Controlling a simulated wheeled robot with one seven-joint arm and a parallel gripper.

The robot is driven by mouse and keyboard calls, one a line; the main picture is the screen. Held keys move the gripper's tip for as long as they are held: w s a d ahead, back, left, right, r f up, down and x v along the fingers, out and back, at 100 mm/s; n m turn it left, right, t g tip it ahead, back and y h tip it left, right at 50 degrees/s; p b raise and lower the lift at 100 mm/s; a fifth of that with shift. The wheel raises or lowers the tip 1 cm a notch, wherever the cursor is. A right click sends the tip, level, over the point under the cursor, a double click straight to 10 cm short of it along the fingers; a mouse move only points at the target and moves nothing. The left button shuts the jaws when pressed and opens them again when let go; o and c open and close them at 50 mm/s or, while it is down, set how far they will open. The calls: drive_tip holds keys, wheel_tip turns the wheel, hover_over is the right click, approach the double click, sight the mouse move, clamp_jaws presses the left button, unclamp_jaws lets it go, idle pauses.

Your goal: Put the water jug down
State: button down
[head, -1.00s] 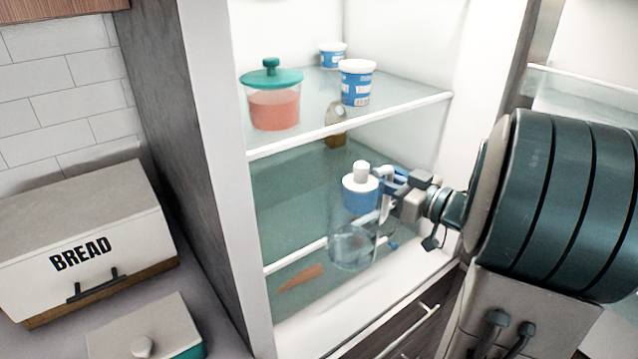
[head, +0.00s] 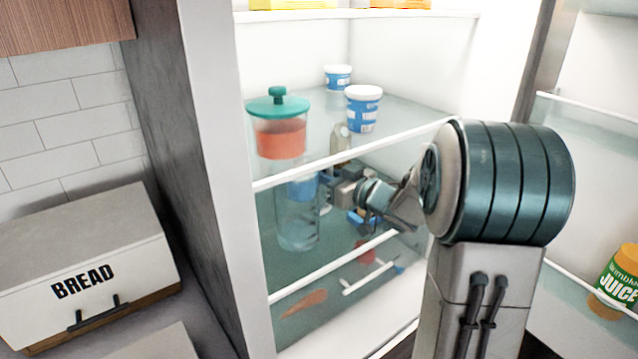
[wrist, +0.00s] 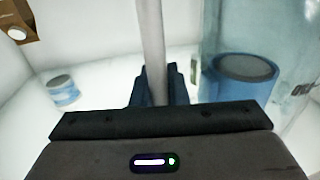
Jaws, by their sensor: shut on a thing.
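The water jug (head: 297,222) is a clear container with a blue part near its top. In the head view it stands upright inside the fridge, between the upper and middle glass shelves. The upper shelf's front edge hides its top. My gripper (head: 330,188) is at the jug's right side. In the wrist view my gripper (wrist: 155,88) is shut on a pale upright bar, which looks like the jug's handle, and the jug's clear body (wrist: 225,50) is to the right. I cannot tell whether the jug's base touches the middle shelf (head: 335,262).
On the upper shelf (head: 350,152) stand a teal-lidded container (head: 280,138) and two blue-and-white tubs (head: 363,112) (head: 338,78). A carrot (head: 303,302) lies below. The fridge's left wall (head: 225,150) is close to the jug. A juice bottle (head: 618,280) is in the door.

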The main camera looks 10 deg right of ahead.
drive_tip(key=shift+w+a+f, duration=0.15)
drive_tip(key=shift+f, duration=0.4)
drive_tip(key=shift+w+a+f, duration=0.1)
drive_tip(key=shift+w+f, duration=0.1)
drive_tip(key=shift+f, duration=0.35)
drive_tip(key=shift+w+a+f, duration=0.15)
drive_tip(key=shift+f, duration=0.4)
drive_tip(key=shift+f, duration=0.2)
drive_tip(key=c, duration=1.4)
unclamp_jaws()
